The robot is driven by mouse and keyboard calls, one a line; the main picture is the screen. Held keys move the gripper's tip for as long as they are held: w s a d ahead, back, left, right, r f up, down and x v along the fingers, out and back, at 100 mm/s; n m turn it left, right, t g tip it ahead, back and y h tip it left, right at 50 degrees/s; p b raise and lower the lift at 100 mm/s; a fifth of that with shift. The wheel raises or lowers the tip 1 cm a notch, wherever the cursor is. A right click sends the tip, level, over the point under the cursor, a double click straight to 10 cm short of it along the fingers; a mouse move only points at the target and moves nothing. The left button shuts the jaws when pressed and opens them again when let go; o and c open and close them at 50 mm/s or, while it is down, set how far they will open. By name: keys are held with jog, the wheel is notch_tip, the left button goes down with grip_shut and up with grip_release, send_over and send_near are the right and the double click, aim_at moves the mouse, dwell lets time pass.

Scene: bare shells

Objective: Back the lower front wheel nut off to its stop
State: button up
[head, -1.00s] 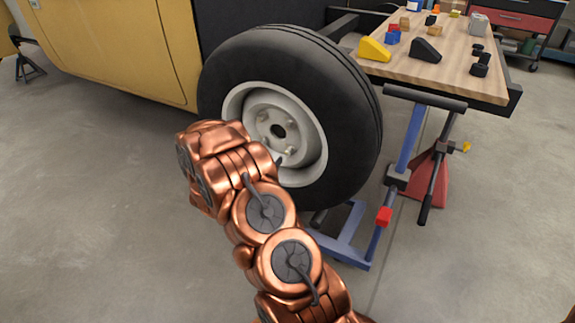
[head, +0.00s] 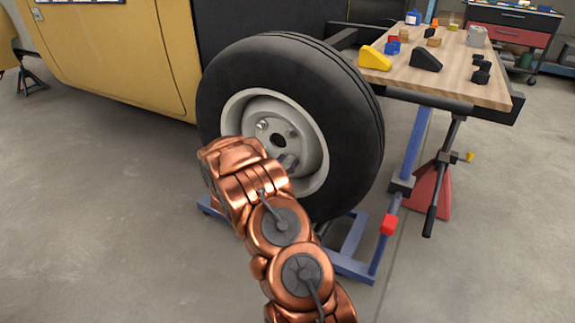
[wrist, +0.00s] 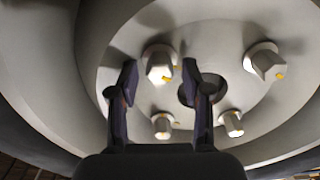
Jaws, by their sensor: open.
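The wheel (head: 352,110) has a pale rim and a dished hub with a dark centre hole (head: 279,140). In the wrist view the hub shows several pale hex nuts with small yellow marks. My gripper (wrist: 160,72) is open, with its two dark fingers pointing at the hub. One nut (wrist: 160,64) appears between the fingertips; I cannot tell whether they touch it. Other nuts are at the right (wrist: 265,61), below (wrist: 162,125) and lower right (wrist: 232,123). I cannot tell for sure which is the lower front one. In the head view my arm covers the lower left of the hub.
A yellow vehicle body (head: 120,60) is left of the wheel. A wooden-topped bench (head: 450,85) with blocks and wedges stands at the right. A blue frame (head: 350,262) and a red stand (head: 430,185) are near the wheel.

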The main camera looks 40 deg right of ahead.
jog(key=shift+w+d, duration=0.1)
jog(key=shift+d, duration=0.15)
grip_shut()
dwell(0.3)
